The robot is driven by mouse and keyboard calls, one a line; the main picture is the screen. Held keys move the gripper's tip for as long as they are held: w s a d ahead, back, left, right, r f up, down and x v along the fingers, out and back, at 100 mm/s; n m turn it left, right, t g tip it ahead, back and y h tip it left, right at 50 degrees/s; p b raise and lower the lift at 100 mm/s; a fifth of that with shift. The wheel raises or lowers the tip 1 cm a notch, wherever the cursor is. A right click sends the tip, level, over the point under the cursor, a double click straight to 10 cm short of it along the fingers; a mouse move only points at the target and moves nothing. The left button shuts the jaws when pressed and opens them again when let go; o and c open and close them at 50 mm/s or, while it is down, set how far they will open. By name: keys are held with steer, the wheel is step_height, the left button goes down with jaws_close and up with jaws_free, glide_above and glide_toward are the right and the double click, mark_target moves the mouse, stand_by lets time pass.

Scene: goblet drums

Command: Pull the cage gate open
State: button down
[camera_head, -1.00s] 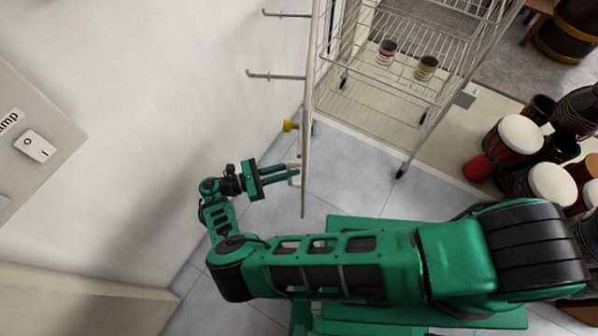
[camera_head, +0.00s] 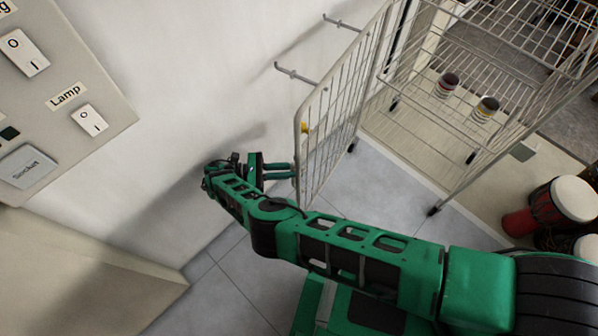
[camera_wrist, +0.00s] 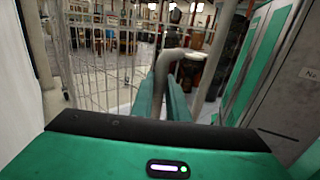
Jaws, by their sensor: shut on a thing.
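The cage gate (camera_head: 335,115) is a pale wire-mesh panel in a light frame. It stands swung out at the left side of the wire cage (camera_head: 470,95), near the white wall. A yellow fitting (camera_head: 304,128) shows at its frame. My gripper (camera_head: 292,172) is at the gate's near edge, low on the frame, with its green fingers pointing right. The exact contact is partly hidden by the fingers.
Two small cans (camera_head: 447,84) stand on a cage shelf. Wall hooks (camera_head: 295,74) stick out left of the gate. A switch panel (camera_head: 60,95) is on the left wall, with a beige box (camera_head: 80,270) below. Drums (camera_head: 565,200) stand at right. Tiled floor (camera_head: 350,190) shows near the gate.

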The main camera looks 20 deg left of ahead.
steer(key=shift+w+a, duration=0.2)
steer(key=shift+a, duration=0.05)
steer(key=shift+a+t, duration=0.1)
steer(key=shift+t, duration=0.2)
